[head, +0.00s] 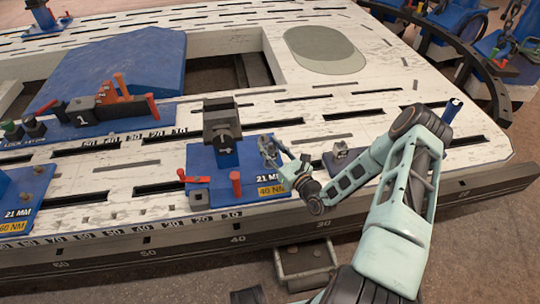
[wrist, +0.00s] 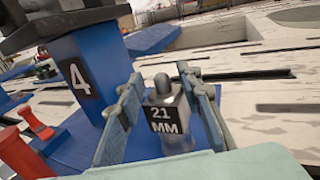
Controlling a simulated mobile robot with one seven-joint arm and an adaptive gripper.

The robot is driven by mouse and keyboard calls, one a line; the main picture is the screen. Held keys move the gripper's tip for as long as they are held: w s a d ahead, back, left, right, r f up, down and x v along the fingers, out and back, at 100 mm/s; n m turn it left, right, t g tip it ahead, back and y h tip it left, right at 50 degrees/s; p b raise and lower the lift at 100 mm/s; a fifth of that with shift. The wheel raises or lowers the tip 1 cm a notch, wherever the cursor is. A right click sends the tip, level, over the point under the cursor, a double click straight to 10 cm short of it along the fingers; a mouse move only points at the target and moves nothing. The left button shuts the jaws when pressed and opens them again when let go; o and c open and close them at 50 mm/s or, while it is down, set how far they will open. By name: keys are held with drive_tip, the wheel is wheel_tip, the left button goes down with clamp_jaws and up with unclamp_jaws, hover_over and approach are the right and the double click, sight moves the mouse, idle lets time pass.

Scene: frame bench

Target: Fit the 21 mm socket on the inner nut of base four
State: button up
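Base four is a blue plate (head: 207,165) with a dark-topped blue post (head: 224,145) marked 4; the post also stands at left in the wrist view (wrist: 85,75). The grey 21 mm socket (wrist: 167,120), with its black "21 MM" label facing the camera, is upright between my fingers. My gripper (head: 268,150) is at the right side of base four, beside the post. The inner nut is not distinguishable, and the socket's lower end is hidden.
Red pegs (head: 236,183) stand on base four's front edge. Base one (head: 85,120) is at left. A metal bin (head: 305,262) sits below the bench edge.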

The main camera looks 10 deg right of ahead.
clamp_jaws()
